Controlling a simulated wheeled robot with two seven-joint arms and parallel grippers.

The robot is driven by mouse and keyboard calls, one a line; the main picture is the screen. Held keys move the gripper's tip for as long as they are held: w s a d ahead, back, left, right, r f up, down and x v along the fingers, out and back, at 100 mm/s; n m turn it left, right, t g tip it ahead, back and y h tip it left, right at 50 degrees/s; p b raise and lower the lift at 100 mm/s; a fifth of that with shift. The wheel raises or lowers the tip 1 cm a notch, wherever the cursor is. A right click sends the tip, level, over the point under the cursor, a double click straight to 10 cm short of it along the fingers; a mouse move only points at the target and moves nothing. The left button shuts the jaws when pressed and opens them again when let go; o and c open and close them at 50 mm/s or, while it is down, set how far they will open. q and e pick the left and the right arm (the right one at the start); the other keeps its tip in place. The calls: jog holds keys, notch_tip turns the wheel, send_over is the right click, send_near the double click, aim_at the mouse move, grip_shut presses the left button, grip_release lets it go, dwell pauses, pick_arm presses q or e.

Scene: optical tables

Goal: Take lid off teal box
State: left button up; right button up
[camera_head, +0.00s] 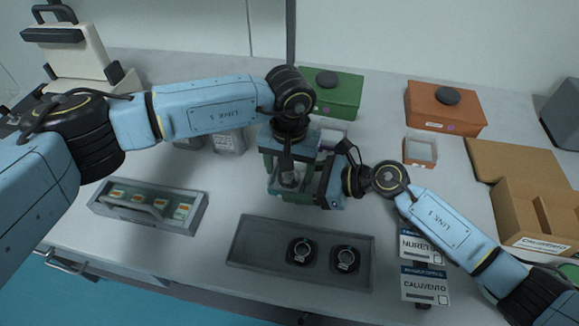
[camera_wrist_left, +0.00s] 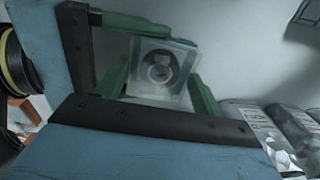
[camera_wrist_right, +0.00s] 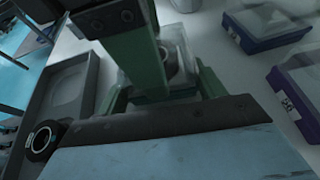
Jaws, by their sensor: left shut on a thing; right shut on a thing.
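A small box (camera_wrist_left: 158,72) with a clear lid (camera_wrist_left: 183,50) and a dark ring-shaped part inside shows between green fingers in the left wrist view. It also shows in the right wrist view (camera_wrist_right: 178,58). I take it for the teal box; its wall colour is hard to tell behind the fingers. My left gripper (camera_head: 289,172) points down from above and is shut on the clear lid. My right gripper (camera_head: 304,188) comes in from the right, low, and is shut on the box. Whether lid and box are apart is hidden by the fingers.
A grey tray (camera_head: 250,250) with two dark round mounts lies in front. A slide tray (camera_head: 190,222) is at left. A green box (camera_head: 340,95) and an orange box (camera_head: 425,100) stand behind. Two purple-based boxes (camera_wrist_right: 262,42) show in the right wrist view. Cardboard boxes (camera_head: 530,212) are at right.

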pick_arm(q)
jog(key=shift+r, duration=0.1)
pick_arm(e)
jog(key=shift+d+f, duration=0.15)
jog(key=shift+f, duration=0.15)
pick_arm(q)
jog(key=shift+r, duration=0.1)
